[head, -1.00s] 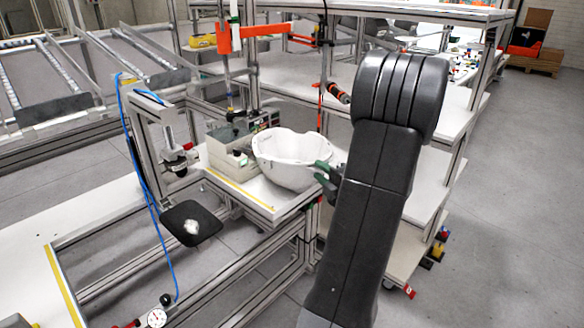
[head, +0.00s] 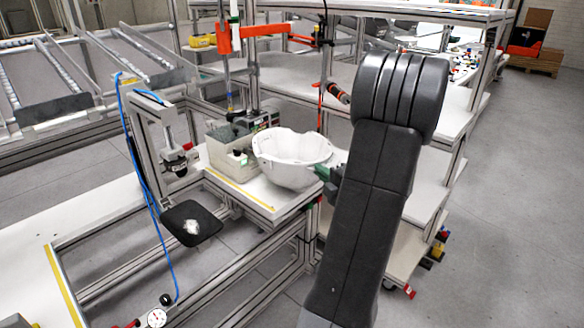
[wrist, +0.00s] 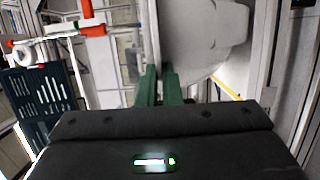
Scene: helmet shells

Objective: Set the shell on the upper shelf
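The white helmet shell (head: 290,160) sits open side up on the small workbench, beside a grey box-like device. My gripper (head: 326,174) is at the shell's right side, with its green fingers close together at the rim. In the wrist view, the shell (wrist: 205,40) fills the upper middle, and its edge runs down between the two green fingers of my gripper (wrist: 159,80). The gripper looks shut on the shell wall; the exact contact is partly hidden. A shelf rack stands behind my arm, with a top board (head: 400,10) and a white board (head: 460,108) below it.
The grey device (head: 232,150) stands close to the shell's left. An orange tool arm (head: 250,32) hangs over the bench's back. A black plate (head: 190,224) and blue hose (head: 145,190) are at the front left. Open floor (head: 520,200) lies right of the rack.

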